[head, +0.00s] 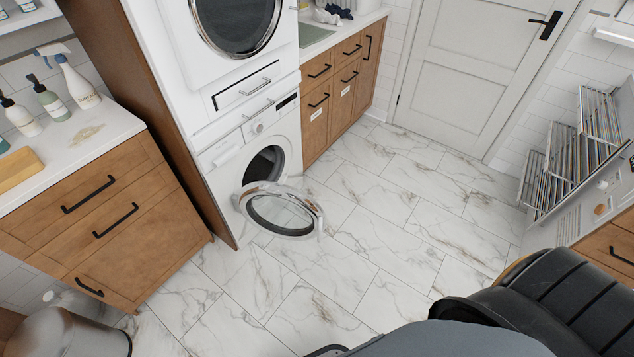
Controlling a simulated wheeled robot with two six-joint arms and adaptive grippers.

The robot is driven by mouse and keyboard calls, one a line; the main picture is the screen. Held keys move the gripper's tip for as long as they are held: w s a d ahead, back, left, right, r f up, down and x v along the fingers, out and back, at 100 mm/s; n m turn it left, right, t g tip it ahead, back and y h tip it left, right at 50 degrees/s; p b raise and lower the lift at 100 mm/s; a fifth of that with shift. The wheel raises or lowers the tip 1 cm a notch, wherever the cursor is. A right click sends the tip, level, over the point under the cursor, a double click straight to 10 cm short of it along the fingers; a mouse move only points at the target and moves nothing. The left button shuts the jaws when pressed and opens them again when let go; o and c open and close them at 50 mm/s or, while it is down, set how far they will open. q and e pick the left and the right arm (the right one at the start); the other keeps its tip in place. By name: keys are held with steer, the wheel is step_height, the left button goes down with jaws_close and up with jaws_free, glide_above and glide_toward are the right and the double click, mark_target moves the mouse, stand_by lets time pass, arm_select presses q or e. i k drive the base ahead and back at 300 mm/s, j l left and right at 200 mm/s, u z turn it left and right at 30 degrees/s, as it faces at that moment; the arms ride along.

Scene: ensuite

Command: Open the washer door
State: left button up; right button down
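The white washer (224,168) stands at the left centre of the head view, under a second white machine. Its round glass door (283,212) is swung open and sticks out over the floor towards the right. The dark drum opening (266,165) shows behind the door. Neither of my grippers shows in this view, so their state and place are hidden. A dark padded shape and a grey rounded shape fill the lower right corner.
The upper machine (236,70) has its round door shut. Wooden cabinets (95,215) stand at the left, with several bottles on top. More drawers (338,85) stand right of the washer. A white room door (470,60) is shut. Marble floor (385,240) is clear in the middle.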

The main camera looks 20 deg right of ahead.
mark_target(243, 201)
steer(key=i+l, duration=0.2)
steer(key=l, duration=0.25)
steer(key=i+l, duration=0.2)
steer(key=l, duration=0.2)
steer(key=i+l, duration=0.25)
steer(key=l, duration=0.2)
steer(key=i+l, duration=0.2)
steer(key=l, duration=0.2)
steer(key=i+l, duration=0.2)
steer(key=l, duration=0.25)
steer(key=i+l, duration=0.2)
steer(key=l, duration=0.25)
steer(key=i+l, duration=0.2)
steer(key=l, duration=0.2)
steer(key=i+l, duration=0.2)
steer(key=l, duration=0.25)
steer(key=i+l+u, duration=0.15)
steer(key=l+u, duration=0.15)
steer(key=i+l+u, duration=0.1)
steer(key=l+u, duration=0.15)
steer(key=l, duration=0.2)
steer(key=i+l+u, duration=0.1)
steer(key=l+u, duration=0.2)
steer(key=l, duration=0.15)
steer(key=u, duration=3.05)
